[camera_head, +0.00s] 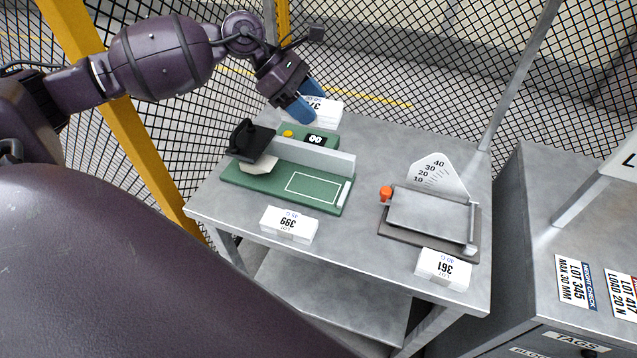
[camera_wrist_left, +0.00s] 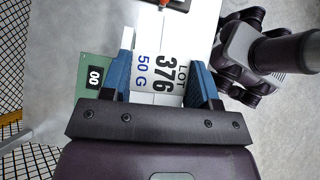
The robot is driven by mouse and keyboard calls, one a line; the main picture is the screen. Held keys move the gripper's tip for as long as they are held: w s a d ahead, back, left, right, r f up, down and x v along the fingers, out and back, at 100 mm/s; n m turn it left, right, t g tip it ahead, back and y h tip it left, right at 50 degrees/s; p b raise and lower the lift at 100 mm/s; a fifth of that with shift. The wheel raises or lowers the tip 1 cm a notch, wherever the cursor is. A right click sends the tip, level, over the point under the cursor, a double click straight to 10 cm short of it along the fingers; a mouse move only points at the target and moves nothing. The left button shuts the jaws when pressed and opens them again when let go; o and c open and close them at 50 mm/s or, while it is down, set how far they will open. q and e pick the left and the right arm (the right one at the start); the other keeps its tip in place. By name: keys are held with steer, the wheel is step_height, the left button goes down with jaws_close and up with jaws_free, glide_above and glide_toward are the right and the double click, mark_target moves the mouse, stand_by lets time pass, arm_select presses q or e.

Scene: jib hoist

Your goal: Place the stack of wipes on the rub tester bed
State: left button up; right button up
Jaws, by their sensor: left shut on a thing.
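The white stack (camera_head: 325,109) stands at the back of the grey table, behind the green rub tester (camera_head: 252,184); its label reads LOT 376, 50 G in the left wrist view (camera_wrist_left: 160,72). My left gripper (camera_head: 308,101) is shut on this stack, one blue finger on each side of it. I cannot tell whether the stack is clear of the tabletop. The tester's bed (camera_head: 312,188) is a white-outlined rectangle on the green base, bare and open. A black arm (camera_head: 250,140) tilts up at the tester's left end.
A white block labelled 399 (camera_head: 288,226) lies in front of the tester, and one labelled 361 (camera_head: 443,268) at the table's front right. A metal tilting plate with an angle scale (camera_head: 430,215) stands at the right. Mesh fencing runs behind the table.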

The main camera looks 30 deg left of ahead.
arm_select(q)
steer(key=shift+s+d+r+m, duration=0.15)
steer(key=shift+d+m, duration=0.1)
steer(key=shift+m, duration=0.05)
steer(key=shift+s+f+g, duration=0.1)
steer(key=shift+f+g, duration=0.15)
steer(key=shift+g, duration=0.05)
glide_above(311, 187)
step_height(311, 187, down, 5)
step_height(311, 187, down, 10)
steer(key=shift+r+b, duration=0.25)
steer(key=shift+b, duration=0.2)
steer(key=shift+f, duration=2.6)
arm_select(e)
steer(key=shift+s+f, duration=0.35)
steer(key=shift+f, duration=0.3)
